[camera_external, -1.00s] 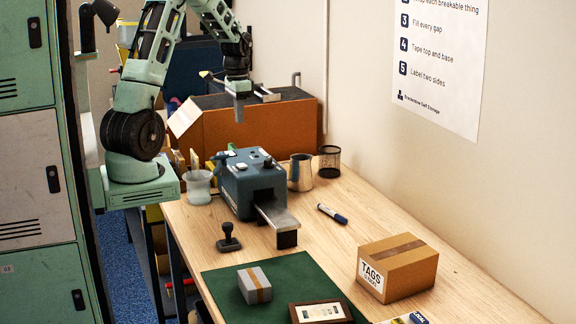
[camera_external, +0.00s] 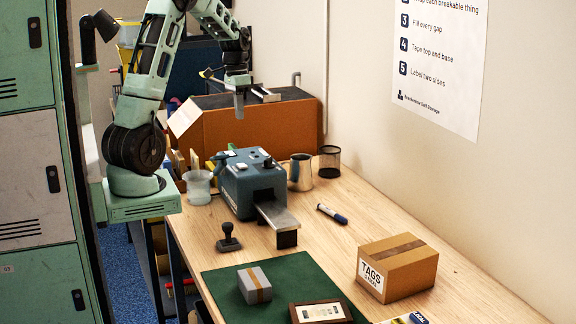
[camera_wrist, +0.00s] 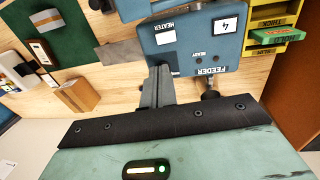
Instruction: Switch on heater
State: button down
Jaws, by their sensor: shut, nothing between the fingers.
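The heater is part of a blue-grey machine (camera_external: 236,190) on the wooden table, with small controls on top and a metal chute at its front. The switch's state cannot be made out.
A large brown carton (camera_external: 260,137) stands behind the machine. A metal jug (camera_external: 300,172) and mesh cup (camera_external: 329,161) stand to its right, a pale cup (camera_external: 198,187) to its left. A stamp (camera_external: 229,238), marker (camera_external: 332,214), green mat (camera_external: 220,278) and TAGS box (camera_external: 398,268) lie nearer.

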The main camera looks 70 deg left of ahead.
aim_at(243, 166)
jog(key=f+p, duration=0.1)
jog(key=f, duration=0.3)
jog(key=d+f+p, duration=0.1)
jog(key=f+p, duration=0.1)
jog(key=f, duration=0.3)
jog(key=d+f+p, duration=0.1)
jog(key=f, duration=0.3)
jog(key=shift+f+p, duration=0.3)
jog(key=shift+p, duration=0.05)
jog(key=shift+f, duration=0.1)
jog(key=shift+f, duration=0.1)
jog(key=shift+d+f+b, duration=0.1)
jog(key=shift+f+b, duration=0.1)
jog(key=shift+b, duration=0.2)
jog(key=shift+s+y, duration=0.1)
jog(key=shift+y, duration=0.3)
